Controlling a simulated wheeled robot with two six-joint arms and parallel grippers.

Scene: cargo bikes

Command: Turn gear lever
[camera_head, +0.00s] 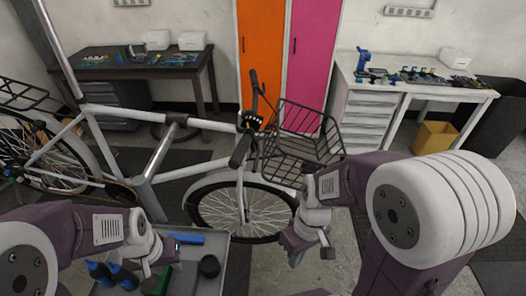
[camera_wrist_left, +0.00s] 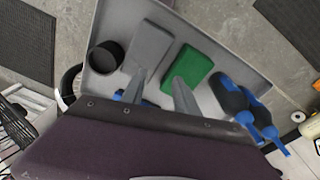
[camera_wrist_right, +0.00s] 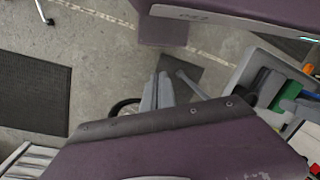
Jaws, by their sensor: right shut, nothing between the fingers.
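A white bicycle (camera_head: 150,165) stands across the head view with a black wire basket (camera_head: 300,145) at its front. Its handlebar carries two dark grips, the nearer grip (camera_head: 240,151) and the farther grip (camera_head: 254,82). A small black and yellow part (camera_head: 252,121) sits between them; I cannot make out a separate gear lever. My right gripper (camera_wrist_right: 157,90) is shut and empty, below and right of the handlebar, near the front wheel (camera_head: 242,205) in the head view. My left gripper (camera_wrist_left: 160,90) is open and empty above the grey tray (camera_wrist_left: 103,25), away from the handlebar.
The tray holds a green block (camera_wrist_left: 187,70), a grey block (camera_wrist_left: 148,45), a black ring (camera_wrist_left: 106,57) and blue-handled tools (camera_wrist_left: 230,95). A dark workbench (camera_head: 130,68) and a white workbench (camera_head: 420,88) stand behind. A yellow bin (camera_head: 435,137) is at right.

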